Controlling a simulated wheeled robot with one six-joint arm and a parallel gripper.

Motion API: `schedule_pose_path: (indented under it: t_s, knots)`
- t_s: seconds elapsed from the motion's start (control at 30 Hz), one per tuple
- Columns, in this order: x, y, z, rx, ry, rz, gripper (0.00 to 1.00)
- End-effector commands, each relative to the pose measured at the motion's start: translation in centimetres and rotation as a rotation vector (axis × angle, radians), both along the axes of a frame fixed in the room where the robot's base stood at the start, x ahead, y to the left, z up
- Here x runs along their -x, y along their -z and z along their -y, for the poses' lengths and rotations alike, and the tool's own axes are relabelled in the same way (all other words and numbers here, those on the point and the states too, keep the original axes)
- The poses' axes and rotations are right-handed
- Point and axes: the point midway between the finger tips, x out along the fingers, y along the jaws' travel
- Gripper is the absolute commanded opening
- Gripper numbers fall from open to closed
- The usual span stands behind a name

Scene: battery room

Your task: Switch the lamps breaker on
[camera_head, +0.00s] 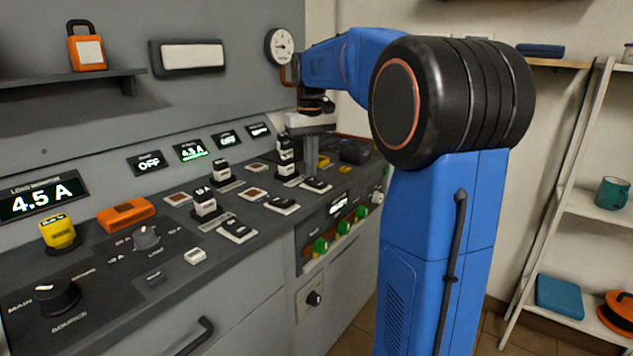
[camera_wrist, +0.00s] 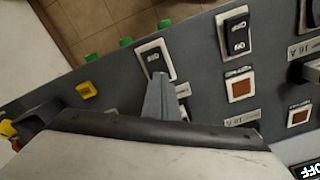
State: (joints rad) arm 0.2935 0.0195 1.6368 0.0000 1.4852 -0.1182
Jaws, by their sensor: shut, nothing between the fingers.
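A row of black rocker switches on pale plates runs along the sloping dark panel (camera_head: 180,235). In the head view they include a front one (camera_head: 237,230), a middle one (camera_head: 282,204) and a far one (camera_head: 316,186). Their labels are too small to read, so I cannot tell which is the lamps breaker. My gripper (camera_head: 311,152) points down over the far end of the row. In the wrist view, its shut fingers (camera_wrist: 161,92) are empty and their tip is beside or over the lower edge of one rocker (camera_wrist: 154,60). I cannot tell whether they touch.
Tall black-and-white blocks (camera_head: 205,203) stand behind the rockers, close to my gripper. Small displays (camera_head: 150,162) line the wall behind, some reading OFF. Green knobs (camera_head: 320,246) stick out from the panel's front. A yellow piece (camera_wrist: 87,89) lies near the fingers.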

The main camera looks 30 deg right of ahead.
Motion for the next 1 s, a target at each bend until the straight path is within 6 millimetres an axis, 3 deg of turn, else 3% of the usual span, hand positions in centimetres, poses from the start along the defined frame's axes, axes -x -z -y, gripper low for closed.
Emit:
schedule_pose_path:
  t_s: [1.0]
  knots:
    - [0.0,0.9,0.0,0.0,0.0,-0.002,0.0]
